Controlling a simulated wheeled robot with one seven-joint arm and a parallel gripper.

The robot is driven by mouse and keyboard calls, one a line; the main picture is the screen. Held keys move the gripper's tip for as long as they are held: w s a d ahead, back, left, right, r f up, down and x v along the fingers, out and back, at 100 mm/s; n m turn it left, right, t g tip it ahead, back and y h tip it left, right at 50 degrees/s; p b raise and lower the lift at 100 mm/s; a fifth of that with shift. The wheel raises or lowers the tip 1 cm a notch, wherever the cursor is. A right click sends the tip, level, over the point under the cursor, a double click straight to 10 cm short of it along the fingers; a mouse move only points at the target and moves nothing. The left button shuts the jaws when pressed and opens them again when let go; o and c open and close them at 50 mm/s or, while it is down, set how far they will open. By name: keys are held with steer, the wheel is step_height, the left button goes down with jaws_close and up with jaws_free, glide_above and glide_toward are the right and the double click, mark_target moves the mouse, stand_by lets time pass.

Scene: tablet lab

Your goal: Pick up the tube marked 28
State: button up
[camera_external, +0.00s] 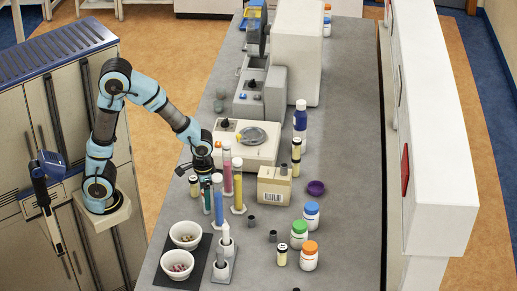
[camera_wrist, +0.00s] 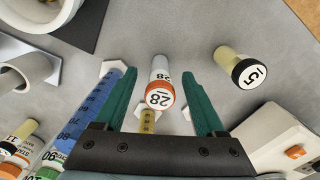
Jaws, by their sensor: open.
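In the wrist view the tube marked 28 (camera_wrist: 160,88) stands on the grey bench, with an orange-rimmed cap and a pale body. My gripper (camera_wrist: 160,76) is open, with one green finger on each side of this tube. A gap shows between the tube and each finger, and neither seems to touch it. In the external view my gripper (camera_external: 193,171) is low over the left edge of the bench, beside the standing cylinders. I cannot make out the tube marked 28 there.
A black-capped vial (camera_wrist: 243,70) stands to the right in the wrist view. A blue graduated cylinder (camera_wrist: 90,108) is close by the left finger, and a yellow one (camera_wrist: 147,120) is behind the tube. White bowls (camera_external: 177,265) and a hotplate (camera_external: 240,143) are nearby.

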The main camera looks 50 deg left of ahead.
jaws_close()
stand_by(0.5)
